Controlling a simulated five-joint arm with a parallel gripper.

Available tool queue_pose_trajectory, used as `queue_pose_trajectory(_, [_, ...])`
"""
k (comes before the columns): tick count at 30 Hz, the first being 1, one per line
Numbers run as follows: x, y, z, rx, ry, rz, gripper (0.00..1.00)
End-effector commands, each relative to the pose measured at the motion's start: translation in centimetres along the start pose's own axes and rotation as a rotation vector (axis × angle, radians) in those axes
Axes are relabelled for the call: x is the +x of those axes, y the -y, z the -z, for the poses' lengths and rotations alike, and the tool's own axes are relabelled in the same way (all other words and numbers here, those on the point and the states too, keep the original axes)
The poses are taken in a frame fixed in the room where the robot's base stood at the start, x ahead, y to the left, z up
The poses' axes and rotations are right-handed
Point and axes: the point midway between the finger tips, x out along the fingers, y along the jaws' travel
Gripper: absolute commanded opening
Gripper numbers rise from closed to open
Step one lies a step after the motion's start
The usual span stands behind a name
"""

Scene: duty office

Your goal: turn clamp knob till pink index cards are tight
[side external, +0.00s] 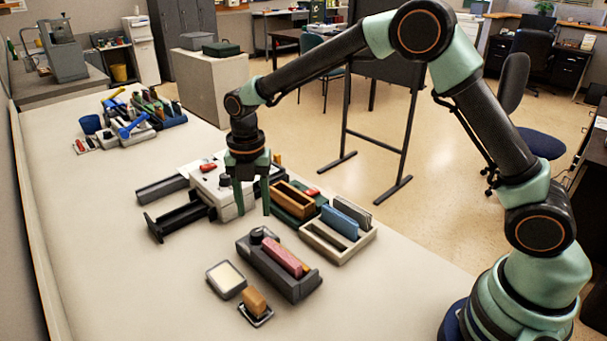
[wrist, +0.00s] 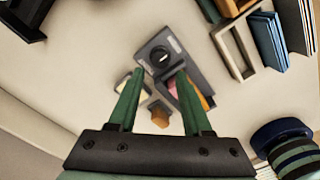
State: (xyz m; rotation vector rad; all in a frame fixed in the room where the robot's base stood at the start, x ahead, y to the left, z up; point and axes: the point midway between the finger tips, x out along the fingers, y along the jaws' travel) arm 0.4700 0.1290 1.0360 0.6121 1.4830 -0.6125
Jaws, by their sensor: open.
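The dark grey clamp (side external: 300,288) lies on the table, with a round dark knob (side external: 257,235) at its far-left end. Pink index cards (side external: 284,256) stand in its slot, with an orange-brown piece behind them. My gripper (side external: 252,208) is open and empty, pointing down above the table, apart from the knob. In the wrist view, the knob (wrist: 160,57) shows just beyond the gap between my fingertips (wrist: 158,74). The pink cards (wrist: 172,88) are partly hidden there by the right finger. How tight the cards are cannot be told.
A wooden tray (side external: 327,252) with blue and grey cards stands right of the clamp. A white box (side external: 228,203) stands behind, close to my gripper. A cream pad (side external: 226,277) and an orange-brown block (side external: 254,300) lie left and in front. The table's left front is clear.

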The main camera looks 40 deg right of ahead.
Motion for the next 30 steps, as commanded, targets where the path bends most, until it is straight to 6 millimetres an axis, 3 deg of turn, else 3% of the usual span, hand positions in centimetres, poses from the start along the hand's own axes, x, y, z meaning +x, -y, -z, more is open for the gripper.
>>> queue_pose_trajectory(3, [2.4, 0.1, 0.1, 0.001, -0.003, 0.005, 0.49])
queue_pose_trajectory(9, [5.2, 0.1, 0.0, 0.001, -0.001, 0.002, 0.49])
queue_pose_trajectory(15, [6.3, 0.1, 0.0, 0.002, 0.000, 0.001, 0.49])
queue_pose_trajectory(23, [6.3, 0.0, 0.0, 0.002, 0.000, 0.000, 0.49])
queue_pose_trajectory(27, [6.3, 0.0, 0.0, 0.002, 0.000, 0.000, 0.00])
queue_pose_trajectory(30, [6.3, 0.0, 0.0, 0.002, 0.000, 0.000, 0.00])
